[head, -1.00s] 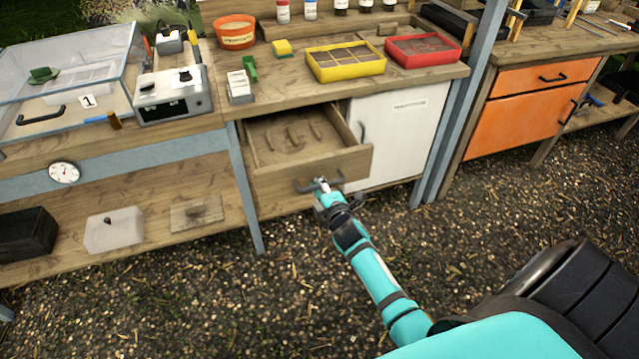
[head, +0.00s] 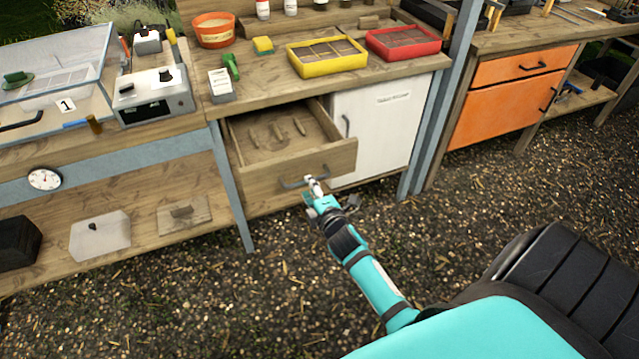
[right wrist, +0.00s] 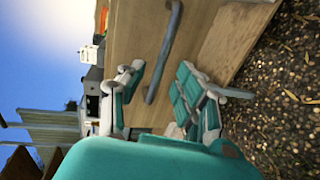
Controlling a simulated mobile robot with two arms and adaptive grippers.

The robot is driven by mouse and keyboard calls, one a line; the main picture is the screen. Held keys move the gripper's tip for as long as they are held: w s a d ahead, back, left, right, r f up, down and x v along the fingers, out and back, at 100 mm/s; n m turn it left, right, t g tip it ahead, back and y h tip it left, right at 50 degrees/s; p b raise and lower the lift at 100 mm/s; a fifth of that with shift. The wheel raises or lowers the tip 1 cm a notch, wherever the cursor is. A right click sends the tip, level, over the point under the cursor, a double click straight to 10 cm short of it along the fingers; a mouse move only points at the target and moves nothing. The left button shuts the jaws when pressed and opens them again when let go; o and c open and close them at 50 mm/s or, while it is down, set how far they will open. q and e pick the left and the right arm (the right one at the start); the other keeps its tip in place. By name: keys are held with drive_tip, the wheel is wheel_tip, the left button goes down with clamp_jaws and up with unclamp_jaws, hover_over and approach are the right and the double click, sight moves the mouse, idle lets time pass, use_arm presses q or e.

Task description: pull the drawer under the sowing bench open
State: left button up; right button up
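The drawer (head: 310,168) under the sowing bench (head: 262,88) stands pulled out, with its inside showing. Its grey bar handle (head: 290,184) is on the wooden front. My left gripper is in neither view.
A white cabinet door (head: 380,125) is right of the drawer, and a grey bench leg (head: 231,190) is to its left. Yellow (head: 328,56) and red (head: 404,43) trays stand on the bench. The gravel in front is clear.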

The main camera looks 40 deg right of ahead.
drive_tip(key=v, duration=0.8)
drive_tip(key=s+a+f+m+g+y, duration=0.15)
drive_tip(key=s+f, duration=0.25)
drive_tip(key=f, duration=0.5)
drive_tip(key=s+a+f+m+g, duration=0.2)
drive_tip(key=s+a+f+g, duration=0.15)
drive_tip(key=f, duration=0.55)
drive_tip(key=s+a+f+m+g+y, duration=0.15)
drive_tip(key=s+f, duration=0.25)
drive_tip(key=f, duration=0.5)
drive_tip(key=s+a+f+m+g, duration=0.1)
drive_tip(key=s+f+m+g, duration=0.1)
drive_tip(key=s+f, duration=0.3)
drive_tip(key=s+a+f+m+g, duration=0.1)
drive_tip(key=s+f+m+g, duration=0.2)
drive_tip(key=s, duration=1.1)
drive_tip(key=s+a+f+m+g+p, duration=0.1)
drive_tip(key=s+f+m+g, duration=0.1)
drive_tip(key=s+f, duration=0.5)
drive_tip(key=s, duration=0.3)
drive_tip(key=shift+f+m+g+y, duration=0.3)
drive_tip(key=shift+f+m+g, duration=0.05)
drive_tip(key=shift+m, duration=0.05)
